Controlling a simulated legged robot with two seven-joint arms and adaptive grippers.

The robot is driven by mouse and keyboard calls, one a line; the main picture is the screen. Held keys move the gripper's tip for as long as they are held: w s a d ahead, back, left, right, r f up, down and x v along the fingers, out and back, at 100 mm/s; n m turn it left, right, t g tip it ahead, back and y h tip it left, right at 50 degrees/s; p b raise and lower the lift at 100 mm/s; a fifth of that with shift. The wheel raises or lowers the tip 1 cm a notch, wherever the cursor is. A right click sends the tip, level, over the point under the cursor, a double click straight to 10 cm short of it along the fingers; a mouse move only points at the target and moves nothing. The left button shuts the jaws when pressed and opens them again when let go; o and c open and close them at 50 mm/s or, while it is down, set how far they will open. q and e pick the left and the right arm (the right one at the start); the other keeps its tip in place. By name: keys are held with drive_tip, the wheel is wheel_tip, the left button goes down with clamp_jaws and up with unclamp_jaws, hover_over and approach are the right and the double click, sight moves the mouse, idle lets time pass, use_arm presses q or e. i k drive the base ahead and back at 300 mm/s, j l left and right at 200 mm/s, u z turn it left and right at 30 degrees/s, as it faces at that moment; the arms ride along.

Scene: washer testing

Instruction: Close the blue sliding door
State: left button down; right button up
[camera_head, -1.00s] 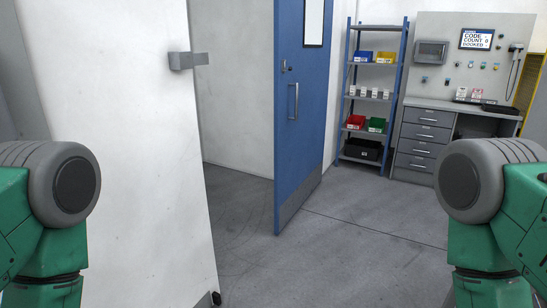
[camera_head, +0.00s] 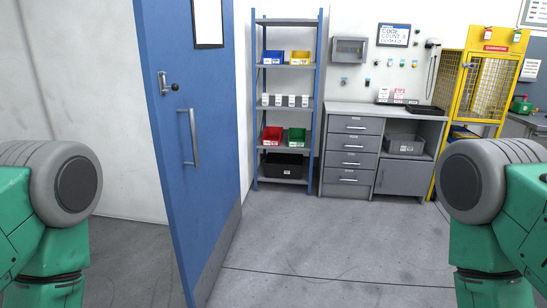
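The blue door (camera_head: 205,160) stands open at left of centre in the head view, seen at an angle. It has a vertical silver pull handle (camera_head: 194,138), a lock with a dark knob (camera_head: 168,84) above it, a narrow window (camera_head: 208,22) and a grey kick plate (camera_head: 218,255). Its lower near edge runs close to the bottom of the view. Green and grey parts of both my arms show at the left and right edges. Neither gripper is in view, and nothing of mine visibly touches the door.
A blue-post shelf (camera_head: 288,97) with coloured bins stands behind the door. A grey workbench with drawers (camera_head: 352,150) and a yellow mesh cage (camera_head: 490,85) stand to its right. The grey floor (camera_head: 340,240) in the middle is clear. A white wall (camera_head: 75,100) is at left.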

sight(194, 128)
drive_tip(key=i+j+z, duration=0.15)
drive_tip(key=i+z, duration=0.25)
drive_tip(key=i, duration=1.55)
